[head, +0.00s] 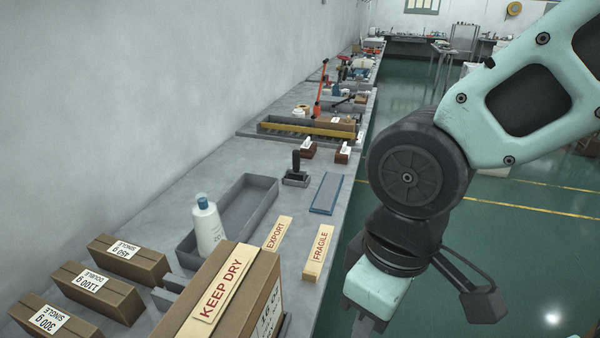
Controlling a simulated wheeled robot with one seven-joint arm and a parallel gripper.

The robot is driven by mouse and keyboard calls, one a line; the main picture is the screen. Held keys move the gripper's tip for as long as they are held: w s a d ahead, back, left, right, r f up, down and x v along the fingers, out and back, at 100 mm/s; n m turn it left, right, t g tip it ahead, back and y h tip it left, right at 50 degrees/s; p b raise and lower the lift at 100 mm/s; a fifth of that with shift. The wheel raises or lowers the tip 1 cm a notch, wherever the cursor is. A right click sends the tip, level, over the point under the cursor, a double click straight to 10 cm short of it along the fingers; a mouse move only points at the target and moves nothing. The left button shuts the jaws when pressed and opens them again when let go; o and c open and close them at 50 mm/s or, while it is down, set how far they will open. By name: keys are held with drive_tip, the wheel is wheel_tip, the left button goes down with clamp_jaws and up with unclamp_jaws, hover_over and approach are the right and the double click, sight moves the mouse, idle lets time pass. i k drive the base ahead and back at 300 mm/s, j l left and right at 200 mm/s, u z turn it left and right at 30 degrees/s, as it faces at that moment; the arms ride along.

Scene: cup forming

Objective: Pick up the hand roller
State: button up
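A dark tool with an upright black handle (296,162) stands on a small dark base on the grey bench, near the middle of the head view. It looks like the hand roller, but its roller part cannot be made out. My gripper (366,322) hangs at the bottom centre-right, past the bench's right edge, nearer to the camera than the tool and well apart from it. Its fingers are barely visible and partly cut off, so their opening is unclear. I see nothing held in it.
A blue-edged grey slab (326,193) lies right of the tool. A long grey tray (262,188), white bottle (208,226), "EXPORT" plate (278,233), "FRAGILE" plate (318,254) and large carton (262,275) are nearer. Two brown-and-white blocks (342,154) sit behind. Smaller cartons (97,290) stand left.

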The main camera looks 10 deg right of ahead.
sight(295, 152)
drive_tip(key=u, duration=1.15)
drive_tip(key=i+l+u, duration=0.1)
drive_tip(key=l+u, duration=0.75)
drive_tip(key=l, duration=0.2)
drive_tip(key=l+u, duration=0.4)
drive_tip(key=k+l+u, duration=0.15)
drive_tip(key=l+u, duration=0.25)
drive_tip(key=l, duration=0.2)
drive_tip(key=k+l, duration=0.1)
drive_tip(key=l, duration=0.3)
drive_tip(key=k+l, duration=0.1)
drive_tip(key=l, duration=0.25)
drive_tip(key=k+l+u, duration=0.1)
drive_tip(key=l, duration=0.3)
drive_tip(key=k+l, duration=0.15)
drive_tip(key=l, duration=0.2)
drive_tip(key=k+l, duration=0.15)
drive_tip(key=l, duration=0.2)
drive_tip(key=k+l+u, duration=0.1)
drive_tip(key=l, duration=0.3)
